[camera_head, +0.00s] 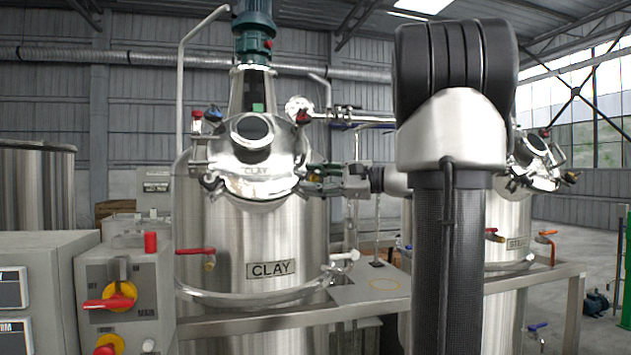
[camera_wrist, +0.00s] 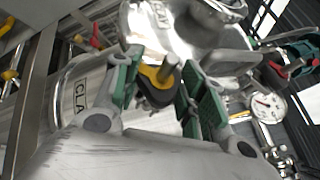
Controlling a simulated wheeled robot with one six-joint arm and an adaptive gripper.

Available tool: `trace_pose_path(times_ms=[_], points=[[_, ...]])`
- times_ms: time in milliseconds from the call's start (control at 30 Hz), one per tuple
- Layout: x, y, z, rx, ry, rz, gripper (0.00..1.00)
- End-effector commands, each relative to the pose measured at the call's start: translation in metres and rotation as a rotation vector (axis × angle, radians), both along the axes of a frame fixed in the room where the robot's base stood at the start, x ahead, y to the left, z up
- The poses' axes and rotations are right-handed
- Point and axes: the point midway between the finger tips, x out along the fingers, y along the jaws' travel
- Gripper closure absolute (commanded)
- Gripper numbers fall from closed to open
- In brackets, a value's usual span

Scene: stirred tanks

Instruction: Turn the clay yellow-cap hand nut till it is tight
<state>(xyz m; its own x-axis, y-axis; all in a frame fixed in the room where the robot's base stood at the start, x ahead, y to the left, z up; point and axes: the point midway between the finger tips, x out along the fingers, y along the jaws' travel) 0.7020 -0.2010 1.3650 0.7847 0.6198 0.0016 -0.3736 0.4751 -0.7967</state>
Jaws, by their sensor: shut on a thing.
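The clay tank (camera_head: 258,235) stands left of centre in the head view, with CLAY plates on its body and lid (camera_head: 252,172). My gripper (camera_head: 312,178) reaches in from the right to the lid's right edge. In the wrist view, my gripper (camera_wrist: 166,76) has its green-padded fingers on both sides of the yellow-cap hand nut (camera_wrist: 160,88). The nut has a dark body, a yellow cap and a metal stud end showing. My gripper is shut on it.
Other clamps with coloured caps ring the lid, one red (camera_wrist: 276,68) to the right in the wrist view. A pressure gauge (camera_wrist: 264,107) is close to the right finger. A second tank (camera_head: 500,228) stands behind my arm. A control box (camera_head: 124,290) stands at front left.

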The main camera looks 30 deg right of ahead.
Motion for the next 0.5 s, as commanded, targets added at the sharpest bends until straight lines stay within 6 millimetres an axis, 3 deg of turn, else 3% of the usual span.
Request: trace_pose_path(times_ms=[500], points=[[-0.0012, 0.001, -0.0019, 0.2, -0.051, -0.126, 0.83]])
